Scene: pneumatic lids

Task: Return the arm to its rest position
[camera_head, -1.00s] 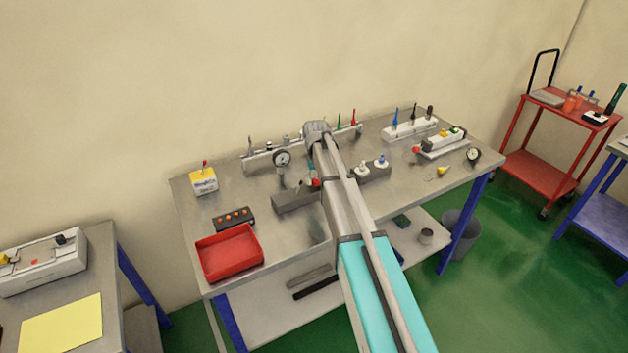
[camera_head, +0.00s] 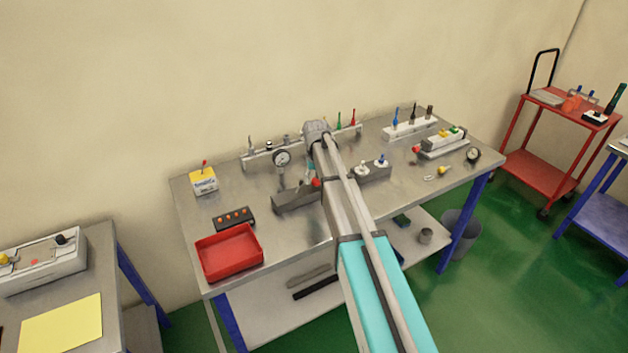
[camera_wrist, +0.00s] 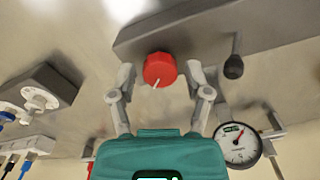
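My arm reaches across the metal workbench (camera_head: 285,240), and my gripper (camera_wrist: 160,75) points down near a grey block (camera_head: 297,200). In the wrist view, the two fingers stand apart on either side of a red knob (camera_wrist: 159,69) on this block. Gaps show between the fingers and the knob, so the gripper looks open and holds nothing. In the head view the red knob (camera_head: 316,183) shows beside my arm, and my wrist and forearm hide much of the gripper. A black lever knob (camera_wrist: 233,67) stands on the same block, to the right in the wrist view.
A gauge (camera_head: 282,158) stands on a rail behind the gripper; it also shows in the wrist view (camera_wrist: 239,147). A block with white and blue knobs (camera_head: 374,173) sits close right of my arm. A red tray (camera_head: 229,252) and a button box (camera_head: 234,218) lie left.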

